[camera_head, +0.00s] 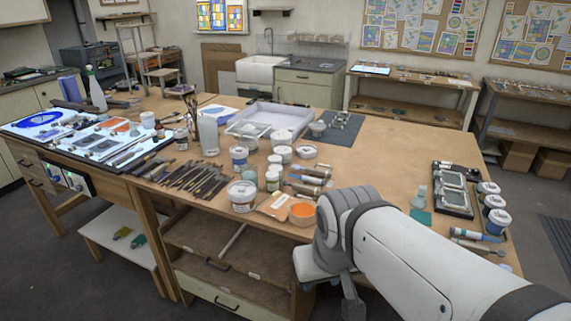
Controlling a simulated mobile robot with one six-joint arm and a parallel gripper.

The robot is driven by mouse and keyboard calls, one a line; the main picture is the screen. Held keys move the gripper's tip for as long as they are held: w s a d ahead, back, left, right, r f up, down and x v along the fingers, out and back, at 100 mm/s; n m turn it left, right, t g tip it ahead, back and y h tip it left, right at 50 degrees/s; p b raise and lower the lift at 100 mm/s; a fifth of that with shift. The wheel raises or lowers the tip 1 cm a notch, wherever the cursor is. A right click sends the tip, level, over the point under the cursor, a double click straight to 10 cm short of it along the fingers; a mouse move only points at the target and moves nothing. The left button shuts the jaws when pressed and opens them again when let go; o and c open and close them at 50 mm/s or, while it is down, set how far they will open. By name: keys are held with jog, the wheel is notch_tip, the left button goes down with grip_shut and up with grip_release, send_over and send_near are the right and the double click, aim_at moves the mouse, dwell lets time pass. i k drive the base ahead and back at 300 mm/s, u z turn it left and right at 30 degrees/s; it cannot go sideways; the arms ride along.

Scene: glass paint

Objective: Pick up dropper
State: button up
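I cannot pick out the dropper for certain; the small tools on the table are too small to tell apart. A slim blue-and-white tool (477,233) lies near the table's right front edge. A small clear bottle (421,195) stands to its left. My arm reaches in from the lower right, and my gripper (345,298) hangs low in front of the table's front edge, pointing down. Its fingers are partly cut off by the frame, and I see nothing held in it. My arm hides part of the table's front right.
The table's middle right is clear.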

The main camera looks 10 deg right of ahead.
aim_at(308, 180)
jog(key=i, duration=1.2)
jog(key=z, duration=0.05)
